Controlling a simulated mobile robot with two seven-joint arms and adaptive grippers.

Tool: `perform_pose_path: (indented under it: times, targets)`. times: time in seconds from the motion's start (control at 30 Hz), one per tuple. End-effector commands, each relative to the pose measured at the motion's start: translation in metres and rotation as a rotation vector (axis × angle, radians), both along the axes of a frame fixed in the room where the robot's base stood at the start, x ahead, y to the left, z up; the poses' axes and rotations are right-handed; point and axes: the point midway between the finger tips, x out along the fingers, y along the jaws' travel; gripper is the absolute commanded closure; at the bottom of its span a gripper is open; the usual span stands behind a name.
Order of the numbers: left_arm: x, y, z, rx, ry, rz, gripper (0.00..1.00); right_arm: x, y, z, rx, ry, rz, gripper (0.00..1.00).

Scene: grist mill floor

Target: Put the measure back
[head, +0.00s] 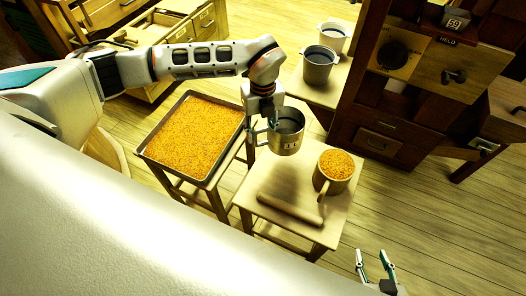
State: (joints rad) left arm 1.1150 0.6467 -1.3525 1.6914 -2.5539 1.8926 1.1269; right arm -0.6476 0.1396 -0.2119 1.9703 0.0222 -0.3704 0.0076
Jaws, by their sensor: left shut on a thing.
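A metal measure (287,137), a grey cup with marks on its side, is held upright by my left gripper (268,122). The gripper is shut on it at the measure's left side, by the handle. The measure is over the back edge of a small wooden table (320,215); I cannot tell whether it touches the top. A round wooden measure (324,184) full of yellow grain stands on that table, to the right, its handle toward the front. My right gripper (373,264) is open and empty at the bottom right, in front of the table.
A wooden roller (290,209) lies at the table's front. A tray of grain (183,95) stands on a stool to the left. A grey pot (318,66) and a pale pot (332,39) stand on a shelf behind. A wooden cabinet (372,140) is at the right.

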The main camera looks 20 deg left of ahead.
Motion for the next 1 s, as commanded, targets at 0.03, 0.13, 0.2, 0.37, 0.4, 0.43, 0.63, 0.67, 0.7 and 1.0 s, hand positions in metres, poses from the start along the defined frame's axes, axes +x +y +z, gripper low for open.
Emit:
perform_pose_path:
  times: [0.03, 0.13, 0.2, 0.37, 0.4, 0.43, 0.63, 0.67, 0.7, 1.0]
  targets:
    - [-0.001, -0.001, -0.015, -0.001, 0.004, 0.0, 1.0, -0.001, -0.001, -0.003, -0.003, 0.002, 0.0, 0.6]
    - [-0.001, 0.0, -0.036, -0.001, 0.002, 0.001, 1.0, -0.001, -0.002, -0.006, -0.007, 0.004, 0.001, 0.6]
    - [-0.001, 0.0, -0.047, 0.0, 0.004, 0.002, 1.0, 0.0, -0.002, -0.007, -0.009, 0.004, 0.001, 0.6]
    - [0.0, 0.0, -0.059, -0.001, -0.001, 0.001, 1.0, 0.002, -0.003, -0.006, -0.012, 0.0, 0.001, 0.6]
    - [0.0, 0.0, -0.06, -0.001, -0.001, 0.001, 1.0, 0.002, -0.003, -0.006, -0.012, -0.001, 0.001, 0.6]
    - [0.0, 0.0, -0.062, -0.001, -0.001, 0.001, 1.0, 0.002, -0.003, -0.006, -0.012, -0.002, 0.001, 0.6]
    - [-0.001, 0.0, -0.088, 0.0, 0.004, 0.002, 1.0, 0.001, -0.004, -0.01, -0.014, 0.0, 0.001, 0.6]
    - [-0.001, 0.0, -0.092, 0.0, 0.004, 0.002, 1.0, 0.001, -0.004, -0.011, -0.015, -0.001, 0.001, 0.6]
    - [-0.001, 0.0, -0.097, -0.001, 0.002, 0.001, 1.0, 0.002, -0.004, -0.011, -0.016, -0.001, 0.002, 0.6]
    - [0.001, 0.0, -0.101, -0.001, -0.002, 0.001, 1.0, 0.008, -0.005, -0.004, -0.017, -0.017, 0.001, 0.6]
